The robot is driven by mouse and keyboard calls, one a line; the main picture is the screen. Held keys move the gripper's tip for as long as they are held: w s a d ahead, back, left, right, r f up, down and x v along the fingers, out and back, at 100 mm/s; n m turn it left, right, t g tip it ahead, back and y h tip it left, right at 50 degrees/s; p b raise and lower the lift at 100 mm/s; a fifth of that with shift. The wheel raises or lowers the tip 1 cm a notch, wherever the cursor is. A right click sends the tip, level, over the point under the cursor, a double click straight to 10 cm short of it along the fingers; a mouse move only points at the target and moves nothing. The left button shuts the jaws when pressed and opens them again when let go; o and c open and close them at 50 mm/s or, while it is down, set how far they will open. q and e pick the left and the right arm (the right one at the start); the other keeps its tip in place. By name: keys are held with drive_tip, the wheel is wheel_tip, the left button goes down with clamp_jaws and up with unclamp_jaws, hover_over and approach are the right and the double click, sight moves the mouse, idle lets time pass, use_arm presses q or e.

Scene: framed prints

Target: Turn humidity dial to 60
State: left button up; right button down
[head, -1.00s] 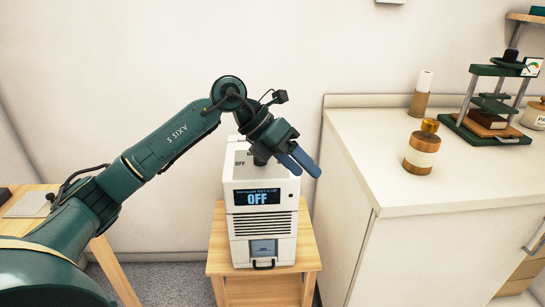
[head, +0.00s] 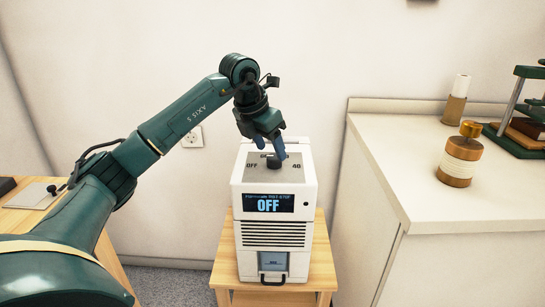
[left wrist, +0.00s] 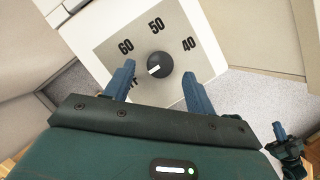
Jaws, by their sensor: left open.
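The white humidifier box (head: 238,225) stands on a small wooden stand, and its display (head: 268,204) reads OFF. The dark round humidity dial (head: 274,162) is on its top plate, with OFF and 40 visible beside it. In the left wrist view the dial (left wrist: 160,65) has a white pointer mark toward the lower left, by the OFF label; 60, 50 and 40 are printed around it. My left gripper (head: 277,150) is open above the dial, its blue fingers pointing down. In the left wrist view the fingertips (left wrist: 156,68) lie either side of the dial, apart from it. My right gripper is not in the head view.
The wooden stand (head: 228,265) is under the box. A wooden table (head: 30,215) is at the left.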

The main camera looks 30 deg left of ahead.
sight(274, 160)
use_arm(q)
drive_tip(key=shift+x, duration=1.35)
drive_tip(key=shift+c, duration=0.2)
drive_tip(key=c, duration=0.9)
